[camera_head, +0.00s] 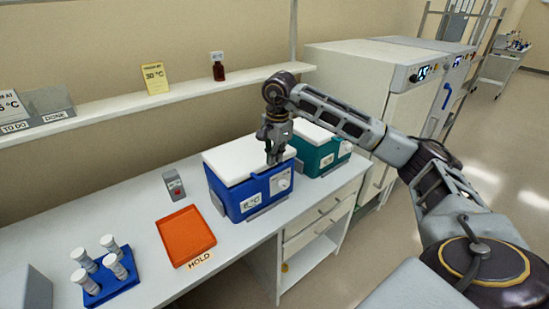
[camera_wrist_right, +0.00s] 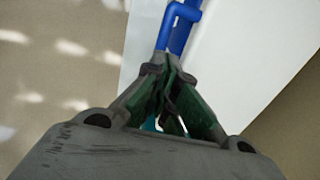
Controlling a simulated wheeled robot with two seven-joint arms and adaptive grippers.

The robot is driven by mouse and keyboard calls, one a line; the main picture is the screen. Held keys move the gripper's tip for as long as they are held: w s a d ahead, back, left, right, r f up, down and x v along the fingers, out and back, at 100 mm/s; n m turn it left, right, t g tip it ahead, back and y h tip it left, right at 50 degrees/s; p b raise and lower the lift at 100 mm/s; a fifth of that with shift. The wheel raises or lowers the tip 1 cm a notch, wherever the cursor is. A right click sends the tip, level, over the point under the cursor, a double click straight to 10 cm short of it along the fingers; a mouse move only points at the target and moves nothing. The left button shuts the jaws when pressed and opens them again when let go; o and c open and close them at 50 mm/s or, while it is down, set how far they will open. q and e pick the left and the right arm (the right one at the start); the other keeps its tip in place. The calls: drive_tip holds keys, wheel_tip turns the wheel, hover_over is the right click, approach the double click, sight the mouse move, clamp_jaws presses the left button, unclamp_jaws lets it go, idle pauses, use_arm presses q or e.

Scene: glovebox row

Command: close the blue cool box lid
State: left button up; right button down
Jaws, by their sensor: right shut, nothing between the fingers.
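The blue cool box (camera_head: 232,203) stands on the white bench in the head view. Its white lid (camera_head: 232,158) lies flat across its top, and I see no gap under it. My right gripper (camera_head: 272,160) is shut and empty, pointing down at the lid's right front part. Whether the fingertips touch the lid cannot be told. In the right wrist view the shut fingers (camera_wrist_right: 165,65) are close to a blue bar (camera_wrist_right: 180,25) in front of a white surface. I cannot tell which part this bar is. My left gripper is out of view.
A teal cool box (camera_head: 318,157) with a white lid stands just right of the blue one. An orange tray (camera_head: 186,235), a small grey device (camera_head: 174,186) and a blue tube rack (camera_head: 108,281) are to the left. A shelf (camera_head: 120,107) runs behind.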

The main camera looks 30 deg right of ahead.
sight(275, 171)
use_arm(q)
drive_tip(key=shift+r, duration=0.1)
use_arm(e)
drive_tip(key=shift+f, duration=0.45)
drive_tip(key=shift+f+b, duration=0.5)
drive_tip(key=shift+b, duration=0.15)
drive_tip(key=shift+s+f+t+b, duration=0.15)
drive_tip(key=shift+f+t+b, duration=0.45)
drive_tip(key=shift+b, duration=0.45)
drive_tip(key=shift+s+f+b, duration=0.2)
drive_tip(key=shift+f+b, duration=0.45)
drive_tip(key=shift+b, duration=0.35)
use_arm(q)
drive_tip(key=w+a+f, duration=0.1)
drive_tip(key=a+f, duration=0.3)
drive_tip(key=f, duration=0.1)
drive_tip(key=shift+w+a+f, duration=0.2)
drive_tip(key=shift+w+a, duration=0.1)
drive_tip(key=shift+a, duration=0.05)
use_arm(e)
drive_tip(key=shift+s+f, duration=0.1)
